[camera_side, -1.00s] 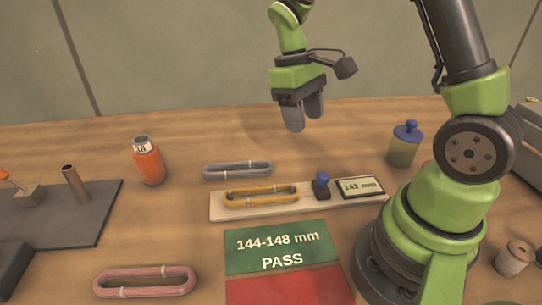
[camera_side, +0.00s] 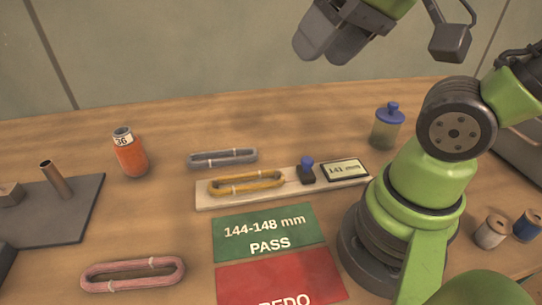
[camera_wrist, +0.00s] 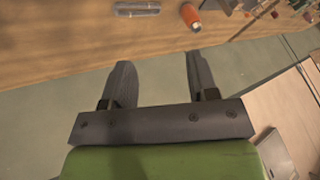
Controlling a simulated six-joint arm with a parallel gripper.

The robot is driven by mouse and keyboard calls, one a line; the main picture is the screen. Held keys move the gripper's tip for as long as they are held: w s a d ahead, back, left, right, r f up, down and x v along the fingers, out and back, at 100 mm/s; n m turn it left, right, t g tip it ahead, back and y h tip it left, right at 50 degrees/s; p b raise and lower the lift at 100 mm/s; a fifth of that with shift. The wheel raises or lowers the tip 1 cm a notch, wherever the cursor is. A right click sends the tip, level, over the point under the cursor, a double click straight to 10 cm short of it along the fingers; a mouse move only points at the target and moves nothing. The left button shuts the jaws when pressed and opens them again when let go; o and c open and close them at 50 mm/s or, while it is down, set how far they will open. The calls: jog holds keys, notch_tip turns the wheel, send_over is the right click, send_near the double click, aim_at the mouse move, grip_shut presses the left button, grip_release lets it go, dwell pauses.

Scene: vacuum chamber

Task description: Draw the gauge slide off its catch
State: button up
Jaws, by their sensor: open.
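The gauge is a pale board (camera_side: 210,204) lying on the table. A black slide with a blue knob (camera_side: 306,163) stands on it right of centre, and a display reading about 141 mm (camera_side: 345,170) is at its right end. A yellow looped bundle (camera_side: 246,183) lies along the board, its right end close to the slide. I cannot make out the catch. My gripper (camera_side: 326,50) is high above the table, behind and above the board, apart from everything. In the wrist view my gripper (camera_wrist: 158,75) is open, with nothing between the fingers.
A grey loop (camera_side: 222,158) lies behind the board and a pink loop (camera_side: 132,274) at front left. A green PASS (camera_side: 265,228) and red REDO mat (camera_side: 275,280) lies in front. An orange bottle (camera_side: 130,155), a blue-lidded jar (camera_side: 387,128) and spools (camera_side: 491,232) stand around.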

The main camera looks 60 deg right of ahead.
jog(key=w+d+f+n+g+h, duration=0.2)
jog(key=w+d+f+g, duration=0.4)
jog(key=w+f, duration=0.15)
jog(key=n+g, duration=0.2)
jog(key=g, duration=0.3)
send_near(306, 159)
jog(key=x, duration=0.9)
jog(key=shift+s, duration=0.1)
